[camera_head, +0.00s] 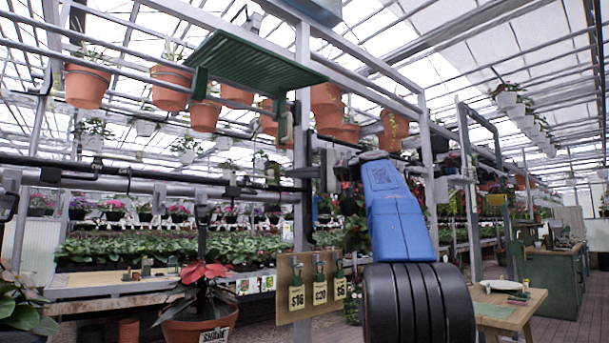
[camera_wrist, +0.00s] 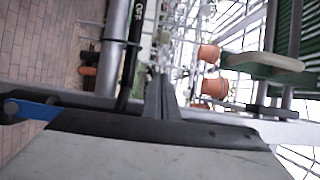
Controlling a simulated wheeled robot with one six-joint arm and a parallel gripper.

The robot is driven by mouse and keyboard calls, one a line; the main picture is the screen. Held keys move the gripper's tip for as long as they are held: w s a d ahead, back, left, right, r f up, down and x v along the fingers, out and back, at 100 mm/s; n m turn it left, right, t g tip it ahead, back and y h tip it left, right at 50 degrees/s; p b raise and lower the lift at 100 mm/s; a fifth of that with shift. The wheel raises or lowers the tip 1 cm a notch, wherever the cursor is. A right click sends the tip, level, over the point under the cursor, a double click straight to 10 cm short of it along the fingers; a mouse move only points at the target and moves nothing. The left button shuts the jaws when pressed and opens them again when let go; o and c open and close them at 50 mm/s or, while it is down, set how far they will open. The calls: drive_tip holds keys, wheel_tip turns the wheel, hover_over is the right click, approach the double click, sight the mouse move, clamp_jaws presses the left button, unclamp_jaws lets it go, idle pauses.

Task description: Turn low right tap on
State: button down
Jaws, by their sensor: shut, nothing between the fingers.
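In the wrist view, my gripper (camera_wrist: 158,95) shows as two dark fingers close together in the middle, shut and empty. A blue lever (camera_wrist: 32,109) on a metal fitting shows at the left edge; it looks like a tap handle. Part of it is hidden behind the dark edge in the foreground. The fingers are apart from it. A black pipe (camera_wrist: 130,55) marked OFF runs beside a grey pipe (camera_wrist: 113,50). In the head view, my blue arm reaches toward the pipework and hides my gripper there; I cannot tell which tap is the low right one.
In the head view, a green slatted shelf (camera_head: 250,62) and terracotta pots (camera_head: 87,86) hang overhead. A board with price tags (camera_head: 309,287) and a red-leaved potted plant (camera_head: 203,285) stand in front. A wooden table (camera_head: 512,310) is at the right. Paved floor lies beyond it.

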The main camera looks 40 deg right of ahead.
drive_tip(key=w+a, duration=0.2)
drive_tip(key=a, duration=0.1)
drive_tip(key=shift+s+a+f, duration=0.1)
drive_tip(key=shift+s+a, duration=0.6)
drive_tip(key=shift+a, duration=0.1)
drive_tip(key=shift+s+h, duration=0.15)
drive_tip(key=shift+h, duration=0.15)
drive_tip(key=shift+s+m+t+h, duration=0.2)
drive_tip(key=shift+m+t+h, duration=0.1)
drive_tip(key=shift+m, duration=0.1)
